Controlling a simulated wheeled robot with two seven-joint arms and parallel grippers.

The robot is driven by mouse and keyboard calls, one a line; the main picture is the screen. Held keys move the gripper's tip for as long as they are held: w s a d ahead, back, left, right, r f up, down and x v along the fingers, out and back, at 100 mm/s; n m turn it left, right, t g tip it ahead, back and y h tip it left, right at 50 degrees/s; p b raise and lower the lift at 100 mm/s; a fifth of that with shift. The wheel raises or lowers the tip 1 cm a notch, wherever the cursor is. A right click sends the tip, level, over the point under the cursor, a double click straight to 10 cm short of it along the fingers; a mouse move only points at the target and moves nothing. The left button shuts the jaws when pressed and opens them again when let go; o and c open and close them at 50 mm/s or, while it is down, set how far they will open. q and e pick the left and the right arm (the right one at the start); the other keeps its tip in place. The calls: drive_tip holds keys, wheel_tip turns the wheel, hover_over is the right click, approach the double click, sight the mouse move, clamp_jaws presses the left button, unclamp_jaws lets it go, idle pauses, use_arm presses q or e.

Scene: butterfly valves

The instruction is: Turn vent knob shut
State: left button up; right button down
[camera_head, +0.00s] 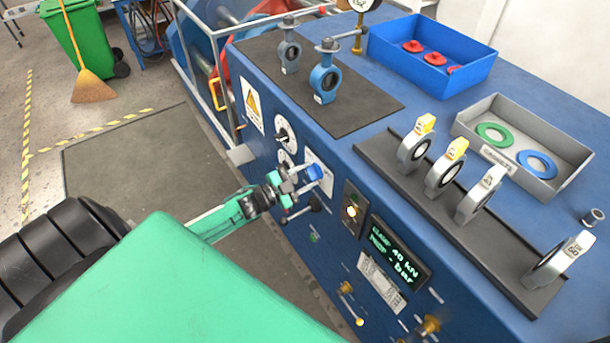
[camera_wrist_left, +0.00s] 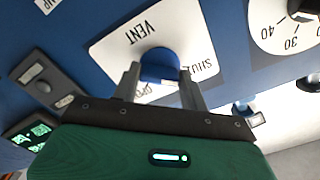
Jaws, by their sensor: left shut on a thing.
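The blue vent knob (camera_head: 315,172) is on the front panel of the blue bench. It also shows in the left wrist view (camera_wrist_left: 160,66), on a white plate (camera_wrist_left: 112,50) marked VENT, SHUT and a partly covered word that starts with O. My left gripper (camera_head: 302,180) reaches the panel from the left. Its two fingers stand on either side of the knob in the left wrist view (camera_wrist_left: 159,84), shut on it. The gripper hides the lower part of the plate. My right gripper is not in view.
Dials (camera_head: 282,135) and a black-handled lever (camera_head: 314,204) sit close to the knob. A lit display (camera_head: 394,252) is to the right. Ring-shaped valves (camera_head: 447,168) stand in a rack on the bench top, beside a grey tray (camera_head: 541,187) and a blue bin (camera_head: 420,80).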

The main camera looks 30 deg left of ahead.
use_arm(q)
drive_tip(key=shift+n, duration=0.8)
drive_tip(key=shift+f, duration=0.1)
drive_tip(key=o, duration=0.9)
drive_tip(key=shift+o, duration=0.4)
drive_tip(key=b+v, duration=0.3)
drive_tip(key=v, duration=1.1)
drive_tip(key=shift+b, duration=0.4)
